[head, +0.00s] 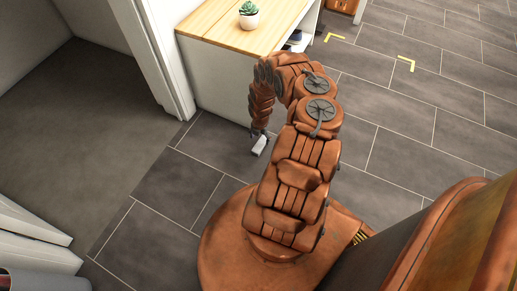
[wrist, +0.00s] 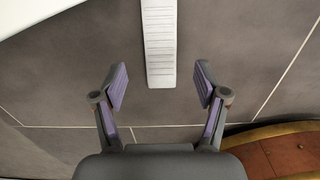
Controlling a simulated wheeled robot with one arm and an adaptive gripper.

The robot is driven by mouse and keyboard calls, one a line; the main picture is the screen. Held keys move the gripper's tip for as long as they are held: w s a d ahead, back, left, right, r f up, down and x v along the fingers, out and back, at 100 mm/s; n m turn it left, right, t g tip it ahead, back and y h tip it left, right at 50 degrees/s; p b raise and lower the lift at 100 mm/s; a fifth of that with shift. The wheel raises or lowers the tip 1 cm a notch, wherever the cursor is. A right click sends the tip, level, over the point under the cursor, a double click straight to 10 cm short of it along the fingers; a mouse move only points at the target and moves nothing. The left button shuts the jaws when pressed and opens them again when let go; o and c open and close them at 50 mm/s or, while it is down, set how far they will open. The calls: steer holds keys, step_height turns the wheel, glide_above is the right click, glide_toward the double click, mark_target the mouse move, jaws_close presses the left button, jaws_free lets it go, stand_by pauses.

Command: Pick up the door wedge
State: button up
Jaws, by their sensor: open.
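The door wedge (wrist: 160,45) is a light grey, ribbed strip lying on the dark tiled floor.
A wood-topped white cabinet (head: 215,75) with a potted succulent (head: 249,13) stands just beyond my arm. A white door frame (head: 150,55) and doorway are at the left.

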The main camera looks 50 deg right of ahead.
mark_target(260, 144)
steer(key=shift+f+b, duration=1.75)
steer(key=shift+f, duration=1.05)
steer(key=shift+d, duration=0.1)
steer(key=c, duration=1.3)
steer(key=shift+o, duration=0.2)
steer(key=shift+r, duration=0.15)
step_height(260, 144, up, 3)
steer(key=p, duration=0.2)
steer(key=shift+r+p, duration=0.2)
steer(key=shift+p, duration=0.15)
steer(key=shift+a+r, duration=0.2)
steer(key=shift+a, duration=0.05)
steer(key=s+a, duration=0.1)
steer(key=a, duration=0.4)
steer(key=s+a, duration=0.2)
steer(key=a, duration=0.4)
steer(key=s+a, duration=0.2)
steer(key=a, duration=0.3)
steer(key=shift+s+a+f, duration=0.1)
steer(key=shift+a+f, duration=0.15)
steer(key=shift+a, duration=0.15)
